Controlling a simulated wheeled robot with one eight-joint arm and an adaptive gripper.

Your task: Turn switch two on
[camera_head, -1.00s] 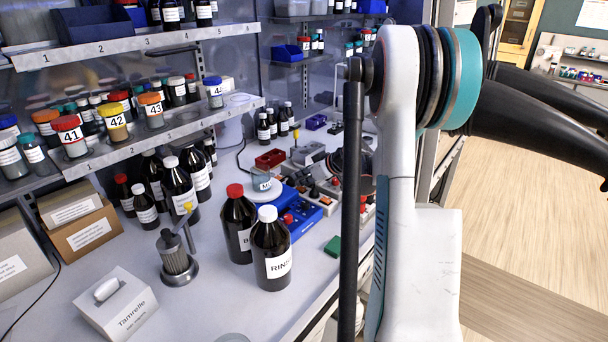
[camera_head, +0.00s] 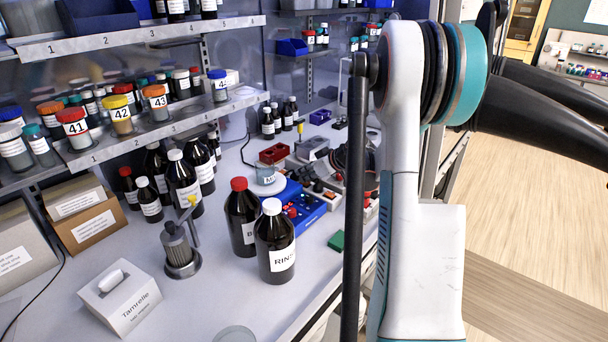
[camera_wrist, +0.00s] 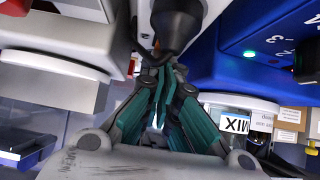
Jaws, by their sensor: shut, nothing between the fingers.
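In the wrist view my gripper (camera_wrist: 164,70) is shut and empty, with its teal fingers together. A dark rounded knob or boot (camera_wrist: 178,24) is right at the fingertips; I cannot tell whether they touch. In the head view a row of pale boxes with red and black controls (camera_head: 322,190) stands toward the back right of the bench, partly behind my arm.
A blue unit (camera_head: 305,208) with red buttons stands beside the row; its side (camera_wrist: 235,62) is close right of my fingers in the wrist view. A red-capped bottle (camera_head: 242,220) and a white-capped bottle (camera_head: 275,245) stand in front. A green block (camera_head: 336,240) lies nearby.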

